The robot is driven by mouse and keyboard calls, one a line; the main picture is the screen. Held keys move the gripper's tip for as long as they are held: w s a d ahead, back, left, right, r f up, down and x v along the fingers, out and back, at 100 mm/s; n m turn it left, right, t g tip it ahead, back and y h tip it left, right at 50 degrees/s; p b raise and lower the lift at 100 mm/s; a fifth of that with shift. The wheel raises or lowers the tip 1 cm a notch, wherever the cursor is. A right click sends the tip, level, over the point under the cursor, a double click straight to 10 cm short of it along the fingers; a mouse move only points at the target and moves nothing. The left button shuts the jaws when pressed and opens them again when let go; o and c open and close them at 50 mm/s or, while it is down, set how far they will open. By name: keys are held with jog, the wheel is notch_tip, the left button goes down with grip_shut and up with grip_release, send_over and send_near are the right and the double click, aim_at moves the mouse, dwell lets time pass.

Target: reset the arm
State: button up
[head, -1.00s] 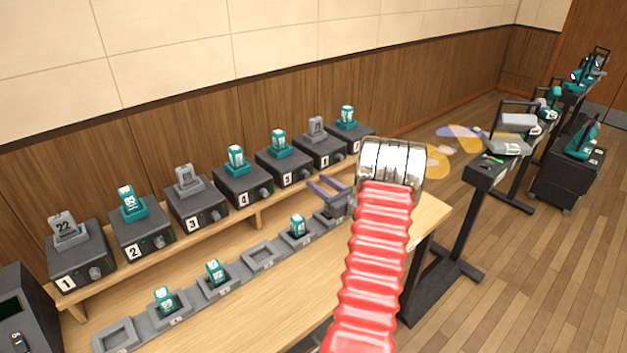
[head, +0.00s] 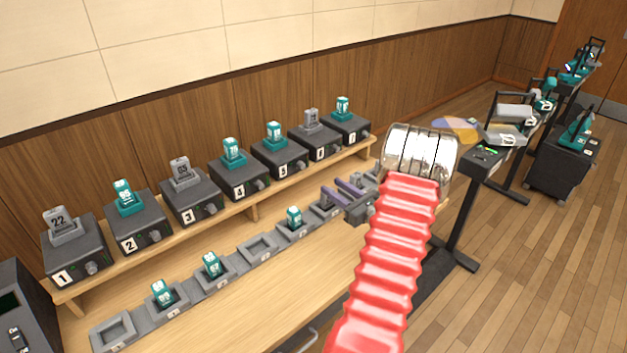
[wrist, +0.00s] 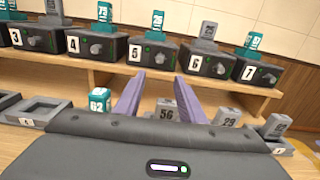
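My gripper (head: 338,191) is at the end of my red, ribbed arm, above the right part of the low tray row (head: 260,250). Its two purple fingers are apart with nothing held between them. In the wrist view my gripper (wrist: 158,90) points toward the numbered boxes. A grey block marked 56 (wrist: 166,113) shows beyond and between the fingers, and a teal block marked 62 (wrist: 99,102) is left of them. The wrist housing hides part of the tray row.
Numbered black boxes (head: 240,180) with teal or grey blocks on top line the raised shelf by the wall. Several teal blocks stand in the tray row; some slots are empty. Black stands (head: 470,190) and a black cabinet (head: 560,165) are at right. Wooden floor is open at far right.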

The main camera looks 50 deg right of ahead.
dwell(0.3)
jog(key=a+f+n+y, duration=0.1)
jog(key=a+f, duration=0.1)
jog(key=a+f+n+g+y, duration=0.1)
jog(key=a+n+y, duration=0.1)
jog(key=a, duration=0.1)
jog(key=a+f+n+g+y, duration=0.1)
jog(key=a+f, duration=0.1)
jog(key=a, duration=0.1)
jog(key=shift+s+a+f+n+y, duration=0.2)
jog(key=shift+f+n+y, duration=0.1)
jog(key=s+a+r+n+g+y, duration=0.25)
jog(key=a+n+g, duration=0.5)
jog(key=a, duration=0.65)
jog(key=s+a+r+n+g+y, duration=0.15)
jog(key=a+r+n+g, duration=0.3)
jog(key=a+n, duration=0.8)
jog(key=s+a+r+n+t+h, duration=0.1)
jog(key=a+r+n+h, duration=0.1)
jog(key=a+r+n, duration=0.5)
jog(key=s+a+r+n+t+h, duration=0.1)
jog(key=a+r+n, duration=0.5)
jog(key=a, duration=0.8)
notch_tip(320, 180, up, 2)
jog(key=shift+s+r+n+h, duration=0.25)
jog(key=shift+s+n+h, duration=0.15)
jog(key=shift+s+h, duration=0.4)
